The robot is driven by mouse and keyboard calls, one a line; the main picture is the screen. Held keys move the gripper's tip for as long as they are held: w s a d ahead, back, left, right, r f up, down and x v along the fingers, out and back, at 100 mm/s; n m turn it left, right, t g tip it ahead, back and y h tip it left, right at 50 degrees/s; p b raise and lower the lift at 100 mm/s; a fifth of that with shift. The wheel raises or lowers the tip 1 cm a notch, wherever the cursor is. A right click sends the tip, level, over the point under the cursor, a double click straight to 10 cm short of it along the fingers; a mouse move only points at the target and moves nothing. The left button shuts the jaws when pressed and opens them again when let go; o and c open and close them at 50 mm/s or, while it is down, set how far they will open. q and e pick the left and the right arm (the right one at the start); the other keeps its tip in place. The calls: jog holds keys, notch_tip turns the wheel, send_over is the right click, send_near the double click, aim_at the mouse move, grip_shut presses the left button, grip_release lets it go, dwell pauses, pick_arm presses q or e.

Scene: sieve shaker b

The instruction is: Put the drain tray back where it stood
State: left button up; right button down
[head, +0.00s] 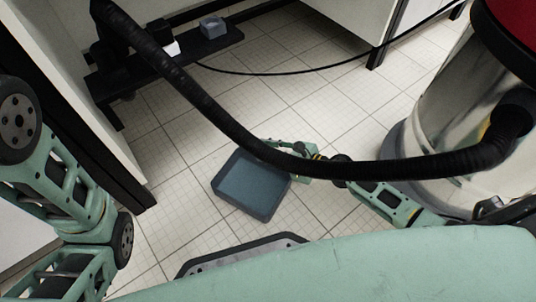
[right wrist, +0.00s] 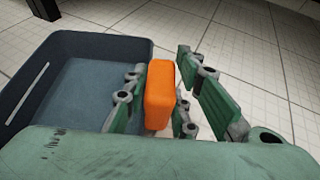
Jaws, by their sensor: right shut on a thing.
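The drain tray (head: 248,186) is a shallow, square, blue-grey tray, upright and empty, over the tiled floor in the middle of the head view. It also shows at the left of the right wrist view (right wrist: 88,85). An orange block-like grip (right wrist: 160,95) is at its right side. My right gripper (head: 300,162) is at the tray's far right side, partly behind a black hose. In the right wrist view its fingers (right wrist: 160,110) are shut on the orange grip. I cannot tell whether the tray touches the floor. My left arm shows at the left, but its gripper is out of view.
The black hose (head: 205,100) arches over the tray to a steel vacuum drum (head: 440,120) at the right. A thin black cable (head: 290,72) crosses the back. A dark low beam (head: 170,55) with small blocks stands at the back left. Floor tiles (head: 165,205) are clear left of the tray.

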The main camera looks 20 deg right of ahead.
jog(key=shift+f, duration=0.15)
jog(key=c, duration=1.5)
grip_release()
jog(key=shift+o, duration=0.2)
jog(key=shift+r, duration=0.2)
jog(key=p+v, duration=0.4)
jog(key=v, duration=0.8)
